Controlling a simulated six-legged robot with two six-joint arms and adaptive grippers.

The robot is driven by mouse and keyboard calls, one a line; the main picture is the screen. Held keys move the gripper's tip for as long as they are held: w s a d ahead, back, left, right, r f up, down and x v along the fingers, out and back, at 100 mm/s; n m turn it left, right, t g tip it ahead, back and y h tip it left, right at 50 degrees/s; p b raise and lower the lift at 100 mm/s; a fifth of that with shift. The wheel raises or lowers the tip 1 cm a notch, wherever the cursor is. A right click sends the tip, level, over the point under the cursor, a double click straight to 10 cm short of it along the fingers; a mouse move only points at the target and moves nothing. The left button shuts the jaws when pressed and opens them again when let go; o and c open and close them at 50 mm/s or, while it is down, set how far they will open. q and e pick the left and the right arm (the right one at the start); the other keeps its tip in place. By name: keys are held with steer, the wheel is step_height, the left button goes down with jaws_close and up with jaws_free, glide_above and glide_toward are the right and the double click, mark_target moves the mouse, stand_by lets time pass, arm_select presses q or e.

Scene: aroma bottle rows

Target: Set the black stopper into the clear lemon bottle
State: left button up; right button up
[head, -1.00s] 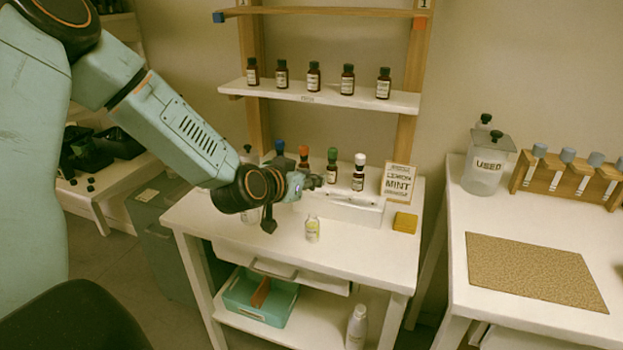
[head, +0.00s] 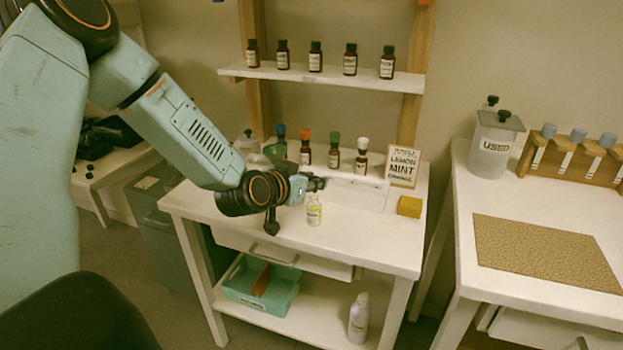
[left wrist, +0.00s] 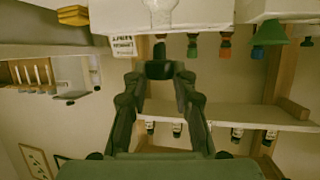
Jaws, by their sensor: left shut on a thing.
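The clear lemon bottle (head: 314,211) stands upright on the white worktable, with a pale yellow label. Its clear glass also shows at the top of the left wrist view (left wrist: 164,12). My left gripper (head: 316,184) is above the bottle's mouth in the head view, slightly apart from it as far as I can tell. In the left wrist view, its fingertips (left wrist: 159,70) are shut on the black stopper (left wrist: 160,51), a small dark piece mostly hidden between them. My right gripper is in neither view.
Several amber bottles with coloured caps (head: 334,152) stand behind a white block (head: 358,194). A green funnel (head: 275,152), a lemon mint sign (head: 403,167) and a yellow sponge (head: 410,206) are nearby. The table (head: 368,240) is clear in front right of the bottle.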

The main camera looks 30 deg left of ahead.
arm_select(q)
steer(key=shift+a, duration=0.2)
steer(key=shift+d, duration=0.15)
stand_by(0.5)
steer(key=shift+p, duration=0.4)
stand_by(0.9)
steer(key=shift+f+b, duration=0.85)
steer(key=shift+f, duration=0.65)
steer(key=o, duration=1.1)
